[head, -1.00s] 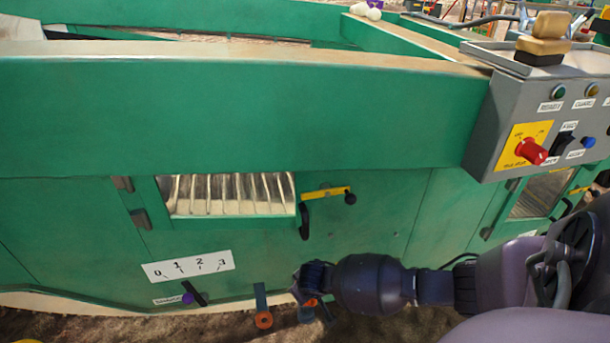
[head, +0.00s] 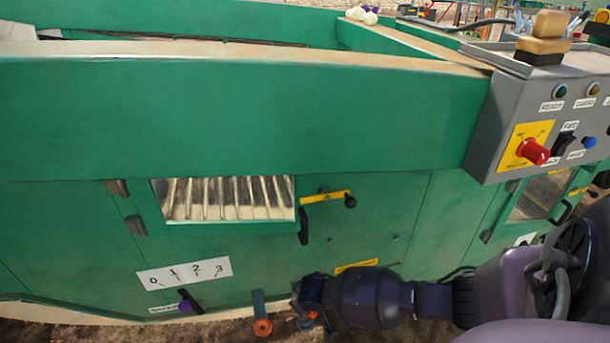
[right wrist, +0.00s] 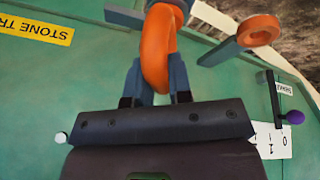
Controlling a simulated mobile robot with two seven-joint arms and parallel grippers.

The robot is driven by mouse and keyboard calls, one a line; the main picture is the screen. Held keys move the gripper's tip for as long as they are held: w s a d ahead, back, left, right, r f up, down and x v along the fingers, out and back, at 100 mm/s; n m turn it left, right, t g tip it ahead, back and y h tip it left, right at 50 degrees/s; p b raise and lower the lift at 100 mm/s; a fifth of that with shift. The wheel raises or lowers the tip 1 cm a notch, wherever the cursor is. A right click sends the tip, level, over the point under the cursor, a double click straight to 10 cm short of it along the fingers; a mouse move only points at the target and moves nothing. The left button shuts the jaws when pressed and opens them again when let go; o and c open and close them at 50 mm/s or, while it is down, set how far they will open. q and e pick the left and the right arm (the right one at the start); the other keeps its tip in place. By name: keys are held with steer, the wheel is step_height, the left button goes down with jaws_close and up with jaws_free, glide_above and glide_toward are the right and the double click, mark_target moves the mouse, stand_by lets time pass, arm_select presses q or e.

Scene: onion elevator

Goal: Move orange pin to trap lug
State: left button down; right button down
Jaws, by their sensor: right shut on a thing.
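My right gripper (head: 312,306) is low in front of the green machine side. In the right wrist view my right gripper (right wrist: 156,82) is shut on an orange ring-shaped pin (right wrist: 158,45); a bit of orange also shows under the gripper in the head view. A grey-blue bar with an orange ring end (right wrist: 258,30) sticks out beside it, apart from the held pin; this ring also shows in the head view (head: 262,327). A yellow stone trap label (head: 357,266) is just above my gripper. The trap lug is not clearly distinguishable. My left gripper is not in view.
A scale plate (head: 185,273) with a purple-knobbed lever (head: 187,304) is to the left. Above are a slatted window (head: 225,198) and a yellow latch (head: 325,196). A grey control box (head: 535,110) is at right. Brown ground lies below the machine's edge.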

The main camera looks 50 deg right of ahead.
stand_by(0.3)
steer(key=c, duration=1)
jaws_free()
steer(key=shift+o, duration=0.2)
